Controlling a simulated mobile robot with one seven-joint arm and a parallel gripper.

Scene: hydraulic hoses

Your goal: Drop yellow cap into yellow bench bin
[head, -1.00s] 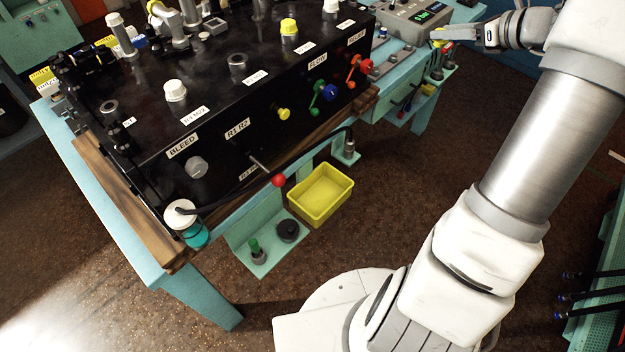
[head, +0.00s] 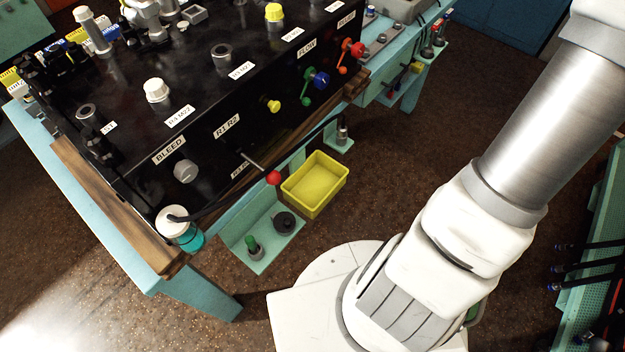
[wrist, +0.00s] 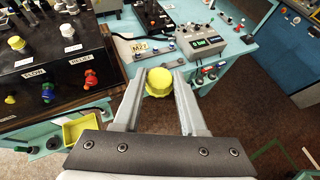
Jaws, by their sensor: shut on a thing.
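In the wrist view my gripper (wrist: 158,95) is shut on a yellow cap (wrist: 159,77), which sits between the fingertips. The gripper is out of the head view; only my arm shows there. The yellow bin (head: 316,188) is an open, empty-looking tray at the front of the teal bench, below the black panel box. A yellow tray that looks like the same bin (wrist: 88,127) shows at lower left in the wrist view, partly hidden by my gripper body. The held cap is to the right of it in that view, over the bench area.
The black panel box (head: 205,100) carries knobs, levers and another yellow cap (head: 274,12). A red-tipped lever (head: 273,178) sticks out near the bin. A teal shelf (head: 262,240) holds small parts. A device with a green display (wrist: 203,42) stands beyond the gripper.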

